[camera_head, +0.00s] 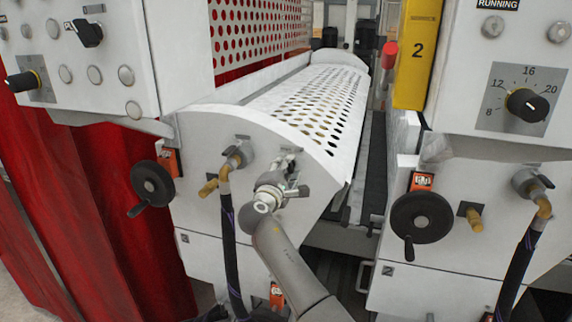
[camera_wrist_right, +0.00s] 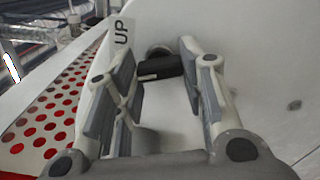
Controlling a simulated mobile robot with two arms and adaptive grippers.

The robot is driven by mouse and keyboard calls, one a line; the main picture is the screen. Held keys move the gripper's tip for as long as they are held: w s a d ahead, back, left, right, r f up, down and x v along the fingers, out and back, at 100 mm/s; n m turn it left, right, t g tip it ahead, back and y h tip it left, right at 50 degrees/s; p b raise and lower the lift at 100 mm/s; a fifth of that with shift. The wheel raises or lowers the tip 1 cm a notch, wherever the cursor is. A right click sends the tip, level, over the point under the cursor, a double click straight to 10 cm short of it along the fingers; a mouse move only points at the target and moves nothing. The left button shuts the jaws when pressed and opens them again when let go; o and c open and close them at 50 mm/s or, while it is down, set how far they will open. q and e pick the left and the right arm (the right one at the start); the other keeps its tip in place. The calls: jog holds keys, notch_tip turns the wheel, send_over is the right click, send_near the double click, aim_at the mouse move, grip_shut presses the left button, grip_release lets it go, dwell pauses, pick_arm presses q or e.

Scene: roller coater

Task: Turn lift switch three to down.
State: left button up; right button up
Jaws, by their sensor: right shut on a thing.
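A black lift switch (camera_wrist_right: 160,68) with a round base sits on a white panel in the right wrist view, beside a white label (camera_wrist_right: 121,38) reading UP. Its number cannot be read. My right gripper (camera_wrist_right: 163,80) has its grey-padded fingers on both sides of the switch and is shut on it. The black handle lies roughly crosswise between the fingertips. In the head view my right gripper (camera_head: 288,165) reaches up to the front of the white end housing, below the perforated cover, and hides the switch. My left gripper is not in view.
Handwheels (camera_head: 152,186) and (camera_head: 421,217) stick out on either side. A black hose (camera_head: 229,240) hangs just left of my right arm. A control panel (camera_head: 85,60) overhangs at upper left, another (camera_head: 520,85) at right. A red curtain (camera_head: 90,190) hangs at left.

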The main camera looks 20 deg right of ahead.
jog(key=shift+d+r+n+p, duration=0.15)
jog(key=shift+r+n+p, duration=0.25)
jog(key=shift+n, duration=0.4)
jog(key=o, duration=0.8)
jog(key=shift+f, duration=0.1)
jog(key=shift+o, duration=1.1)
jog(key=shift+w+d+f, duration=0.1)
jog(key=shift+d, duration=0.05)
jog(key=shift+f, duration=0.1)
jog(key=shift+s+a+f, duration=0.1)
jog(key=shift+s+a, duration=0.4)
jog(key=shift+a, duration=0.05)
jog(key=v, duration=1)
jog(key=shift+s, duration=0.35)
